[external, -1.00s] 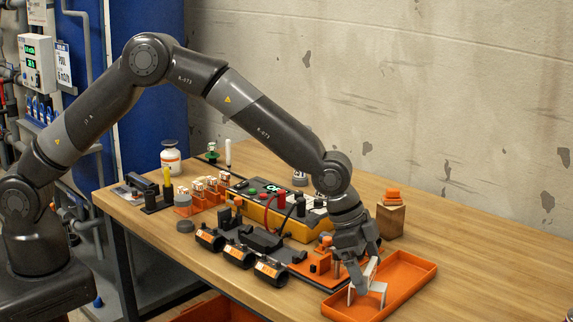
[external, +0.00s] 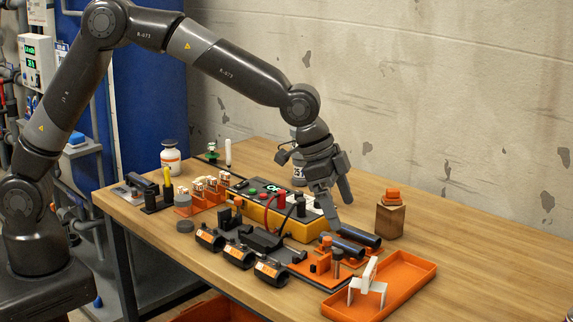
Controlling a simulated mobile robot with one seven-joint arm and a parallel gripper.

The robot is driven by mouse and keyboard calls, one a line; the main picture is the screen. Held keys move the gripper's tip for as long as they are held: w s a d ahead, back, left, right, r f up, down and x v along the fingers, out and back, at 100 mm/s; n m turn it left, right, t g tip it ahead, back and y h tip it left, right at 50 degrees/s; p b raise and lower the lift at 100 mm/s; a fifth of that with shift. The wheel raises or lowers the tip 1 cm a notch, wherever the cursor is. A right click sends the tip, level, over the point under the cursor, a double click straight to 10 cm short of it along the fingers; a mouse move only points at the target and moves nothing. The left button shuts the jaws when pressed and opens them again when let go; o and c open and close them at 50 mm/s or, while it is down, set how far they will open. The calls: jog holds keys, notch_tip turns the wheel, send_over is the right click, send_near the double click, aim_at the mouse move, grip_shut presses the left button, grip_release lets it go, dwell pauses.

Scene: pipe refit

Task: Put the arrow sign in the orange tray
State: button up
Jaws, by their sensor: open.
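The arrow sign (external: 370,284), a small white stand with a tilted panel, stands inside the orange tray (external: 408,272) near its left end. The face of its panel is too small to read. My gripper (external: 332,208) is open and empty. It is above and behind the sign, over the right end of the yellow case, clearly apart from sign and tray.
A yellow case (external: 258,219) with buttons and cables lies left of my gripper. Dark cylinders (external: 352,247) lie below it. Several black clamps (external: 240,255) line the front. A wooden block with an orange top (external: 390,214) stands behind the tray. The right side of the table is clear.

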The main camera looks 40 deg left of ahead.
jog(key=s+a+r+n+t+y, duration=0.1)
jog(key=a+r+n, duration=0.2)
jog(key=a+r, duration=0.8)
jog(key=s+a+r+n+t+y, duration=0.1)
jog(key=a+r+n, duration=0.15)
jog(key=a, duration=1.65)
jog(key=s+a+f+n+t+y, duration=0.1)
jog(key=s+a+n, duration=0.6)
jog(key=s+a, duration=1.1)
jog(key=a, duration=0.3)
jog(key=shift+s+f+y, duration=0.15)
jog(key=shift+s+y, duration=0.05)
jog(key=shift+y, duration=0.2)
